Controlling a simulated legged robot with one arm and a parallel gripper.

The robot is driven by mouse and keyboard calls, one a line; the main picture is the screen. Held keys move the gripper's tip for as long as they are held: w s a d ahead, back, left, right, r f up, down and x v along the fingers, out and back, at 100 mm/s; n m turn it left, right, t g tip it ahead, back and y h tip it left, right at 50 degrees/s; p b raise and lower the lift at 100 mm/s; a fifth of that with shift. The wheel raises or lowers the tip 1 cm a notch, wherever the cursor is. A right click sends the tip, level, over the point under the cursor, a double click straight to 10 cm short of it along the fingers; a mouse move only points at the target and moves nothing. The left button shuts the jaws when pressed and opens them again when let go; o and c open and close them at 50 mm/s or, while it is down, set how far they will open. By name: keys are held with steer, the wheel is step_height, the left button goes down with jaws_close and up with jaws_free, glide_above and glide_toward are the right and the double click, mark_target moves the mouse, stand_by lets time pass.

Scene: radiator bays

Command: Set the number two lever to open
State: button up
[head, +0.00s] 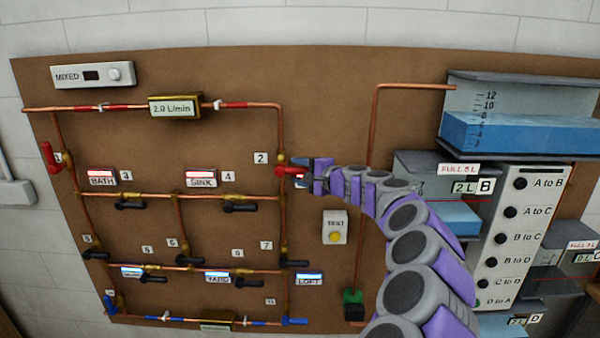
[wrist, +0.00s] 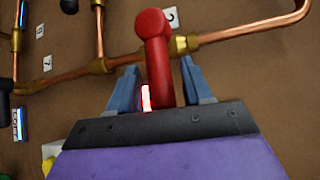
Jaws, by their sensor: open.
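The number two lever (head: 288,171) is red and sits on a brass valve beside the label 2 (head: 261,158), on the right vertical copper pipe. In the head view its handle points sideways, across the pipe. My gripper (head: 304,173) is at the lever. In the wrist view the red lever (wrist: 157,62) stands between the two blue fingers of my gripper (wrist: 162,85), with a visible gap on each side. The fingers are open. In the head view my gripper hides part of the handle's right end.
A brown board carries copper pipes, several black levers, a red lever (head: 50,157) at far left and blue levers along the bottom. A TEST box (head: 335,227) is below my gripper. Water tanks (head: 520,130) and a button panel (head: 520,230) stand to the right.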

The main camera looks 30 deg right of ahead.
steer(key=shift+c, duration=0.3)
steer(key=shift+a+f, duration=0.1)
steer(key=shift+a, duration=0.05)
jaws_close()
